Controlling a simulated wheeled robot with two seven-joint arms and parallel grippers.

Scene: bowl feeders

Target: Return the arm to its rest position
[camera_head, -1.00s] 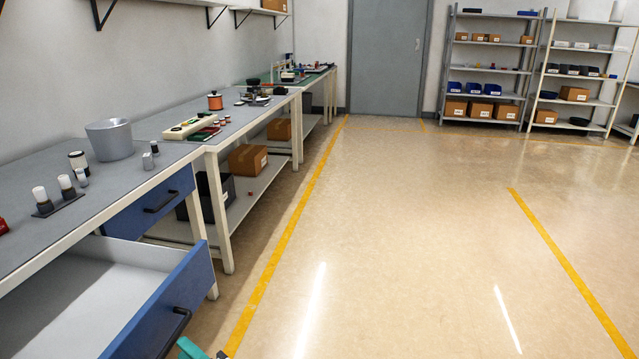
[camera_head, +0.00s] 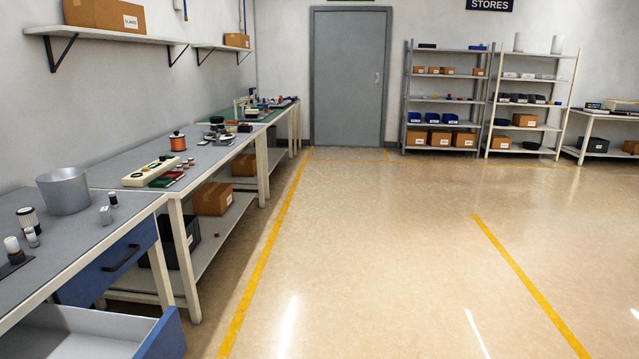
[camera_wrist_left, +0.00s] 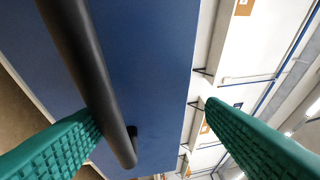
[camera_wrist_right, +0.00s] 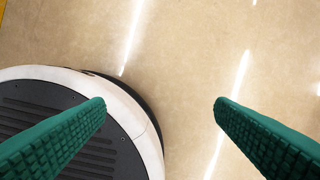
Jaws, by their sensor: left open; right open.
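Neither gripper shows in the head view. In the left wrist view my left gripper (camera_wrist_left: 155,115) is open, its green ribbed fingers wide apart. A black bar handle (camera_wrist_left: 95,80) on a blue drawer front (camera_wrist_left: 165,50) passes close by the left finger; I cannot tell whether they touch. The pulled-out drawer (camera_head: 75,335) shows at the lower left of the head view. In the right wrist view my right gripper (camera_wrist_right: 160,103) is open and empty, pointing down over the floor.
Workbenches run along the left wall, with a grey bowl (camera_head: 63,190) on the nearest. A shut blue drawer (camera_head: 110,265) sits under it. The floor (camera_head: 380,250) to the right is clear. My round base shows below the right gripper. Shelving (camera_head: 447,100) stands at the back.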

